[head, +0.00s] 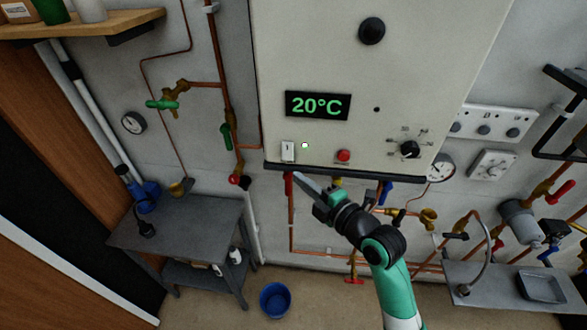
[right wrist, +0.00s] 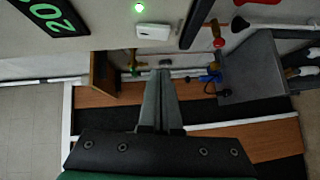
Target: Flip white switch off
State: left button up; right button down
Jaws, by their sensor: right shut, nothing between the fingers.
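The white switch (head: 288,151) is a small upright rocker at the lower left of the boiler's front panel. A small lit green light (head: 305,145) is just to its right. My right gripper (head: 300,178) is shut and empty, its tips just below the panel's bottom edge and below the switch. In the right wrist view the white switch (right wrist: 153,31) shows at the top beside the green light (right wrist: 139,8). My shut right fingertips (right wrist: 160,74) point toward it and look apart from it. My left gripper is in neither view.
The boiler panel (head: 410,70) also bears a 20°C display (head: 318,105), a red button (head: 344,155) and a black knob (head: 409,149). Copper pipes and valves run below and on both sides. A grey table (head: 180,225) and blue bucket (head: 274,299) stand at lower left.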

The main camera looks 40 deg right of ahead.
aim_at(284, 157)
jog(key=w+d, duration=0.1)
jog(key=w, duration=0.1)
jog(key=w+d, duration=0.1)
jog(key=w, duration=0.1)
jog(key=w+d+f+p, duration=0.1)
jog(key=w, duration=0.1)
jog(key=shift+w+d, duration=0.3)
jog(key=shift+d, duration=0.05)
